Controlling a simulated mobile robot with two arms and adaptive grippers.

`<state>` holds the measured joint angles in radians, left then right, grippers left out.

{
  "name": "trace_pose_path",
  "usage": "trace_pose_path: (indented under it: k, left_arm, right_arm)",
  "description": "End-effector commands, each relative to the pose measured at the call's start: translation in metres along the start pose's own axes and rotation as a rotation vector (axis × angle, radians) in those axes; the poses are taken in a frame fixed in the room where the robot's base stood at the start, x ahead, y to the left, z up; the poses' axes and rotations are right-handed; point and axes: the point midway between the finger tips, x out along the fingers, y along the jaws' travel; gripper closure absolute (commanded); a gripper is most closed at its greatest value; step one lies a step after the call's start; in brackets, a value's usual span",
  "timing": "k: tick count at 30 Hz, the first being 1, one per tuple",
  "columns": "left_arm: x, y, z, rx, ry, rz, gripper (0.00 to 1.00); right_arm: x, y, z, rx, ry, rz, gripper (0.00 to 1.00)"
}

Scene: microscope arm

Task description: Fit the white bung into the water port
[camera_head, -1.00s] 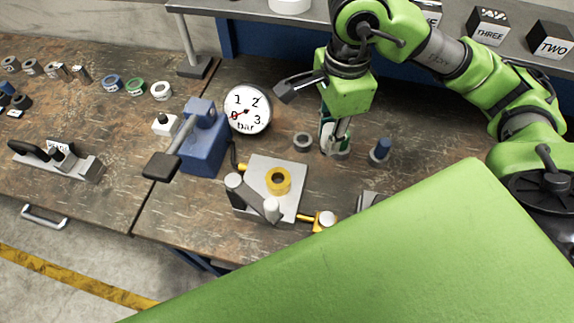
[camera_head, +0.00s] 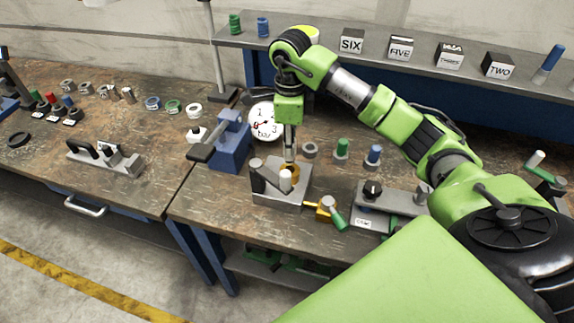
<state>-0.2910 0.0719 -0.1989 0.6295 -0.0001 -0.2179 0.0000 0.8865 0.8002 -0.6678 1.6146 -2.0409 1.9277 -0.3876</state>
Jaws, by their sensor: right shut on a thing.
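My right gripper (camera_head: 290,157) points down over a grey metal block (camera_head: 272,195), with its fingertips at a yellow ring (camera_head: 294,171) on top of it. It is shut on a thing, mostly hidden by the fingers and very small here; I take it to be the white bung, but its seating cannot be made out. The yellow ring looks like the port, though no label shows which port it is. A green peg (camera_head: 342,149) and a blue peg (camera_head: 374,155) stand upright to the right. My left gripper is out of view.
A blue device (camera_head: 233,140) with a round gauge (camera_head: 266,121) stands left of the block. A yellow valve with a green handle (camera_head: 333,215) and a grey fixture (camera_head: 385,205) are to the right.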

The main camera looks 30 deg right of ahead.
Motion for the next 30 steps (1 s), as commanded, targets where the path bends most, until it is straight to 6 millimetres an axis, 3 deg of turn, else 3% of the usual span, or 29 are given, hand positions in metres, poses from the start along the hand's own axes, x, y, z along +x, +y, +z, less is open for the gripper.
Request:
trace_pose_path:
  k: [15, 25, 26, 27, 30]
  left_arm:
    - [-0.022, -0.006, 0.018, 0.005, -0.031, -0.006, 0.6]
    - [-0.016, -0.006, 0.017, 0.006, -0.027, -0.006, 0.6]
    - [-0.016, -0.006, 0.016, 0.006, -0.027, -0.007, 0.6]
    - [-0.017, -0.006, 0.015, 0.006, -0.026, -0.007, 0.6]
    - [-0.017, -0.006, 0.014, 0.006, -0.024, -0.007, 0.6]
  right_arm:
    - [0.055, 0.001, 0.0, -0.001, -0.001, 0.001, 1.0]
    - [0.06, 0.0, 0.0, -0.001, -0.002, -0.002, 1.0]
    - [0.06, 0.0, 0.0, -0.001, -0.001, -0.002, 0.76]
    - [0.059, 0.0, 0.0, -0.001, -0.001, -0.002, 0.66]
    - [0.059, 0.0, 0.0, -0.001, -0.001, -0.002, 0.62]
